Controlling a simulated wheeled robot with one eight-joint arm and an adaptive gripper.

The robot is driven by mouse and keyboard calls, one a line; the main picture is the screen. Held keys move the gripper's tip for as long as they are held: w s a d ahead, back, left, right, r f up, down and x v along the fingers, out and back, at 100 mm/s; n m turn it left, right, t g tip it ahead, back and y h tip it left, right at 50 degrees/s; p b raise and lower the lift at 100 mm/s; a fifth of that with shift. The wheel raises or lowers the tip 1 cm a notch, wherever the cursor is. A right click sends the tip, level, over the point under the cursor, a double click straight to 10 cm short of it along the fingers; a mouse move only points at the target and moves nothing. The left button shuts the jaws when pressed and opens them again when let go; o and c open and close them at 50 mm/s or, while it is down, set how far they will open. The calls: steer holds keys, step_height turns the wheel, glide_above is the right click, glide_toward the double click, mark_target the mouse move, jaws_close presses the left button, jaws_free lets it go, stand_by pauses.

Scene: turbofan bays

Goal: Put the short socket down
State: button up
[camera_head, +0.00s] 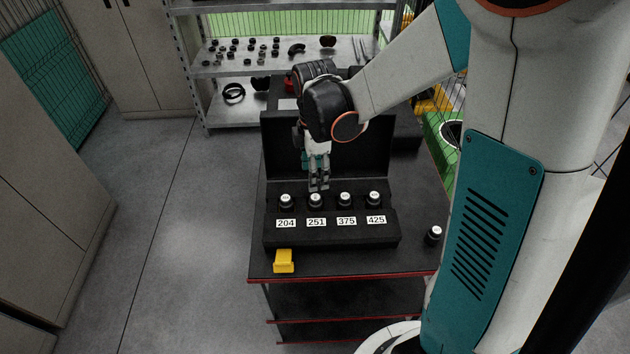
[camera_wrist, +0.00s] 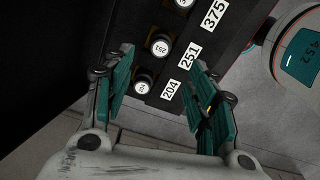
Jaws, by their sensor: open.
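A row of dark sockets with pale, marked tops stands in the black case (camera_head: 330,236), behind white labels. The socket at 204 (camera_head: 285,200) is at the left end, the socket at 251 (camera_head: 315,200) beside it, then the socket at 375 (camera_head: 344,199) and the socket at 425 (camera_head: 374,198). I cannot tell which is the short one. My gripper (camera_head: 319,187) is open and empty, pointing down just behind the 251 socket. In the wrist view, the 251 socket (camera_wrist: 160,45) and the 204 socket (camera_wrist: 143,81) show between the open fingers.
Another socket (camera_head: 434,235) stands on the cart top (camera_head: 340,264), right of the case. A yellow block (camera_head: 283,261) sits at the case's front left. The case's raised lid (camera_head: 285,150) stands behind my gripper. A metal shelf (camera_head: 210,68) with small parts is at the back.

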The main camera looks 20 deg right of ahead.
steer(key=s+r+m+t, duration=0.7)
steer(key=s+r+m, duration=0.7)
steer(key=s+m, duration=0.1)
steer(key=shift+r+m, duration=0.3)
steer(key=shift+m, duration=0.5)
stand_by(0.4)
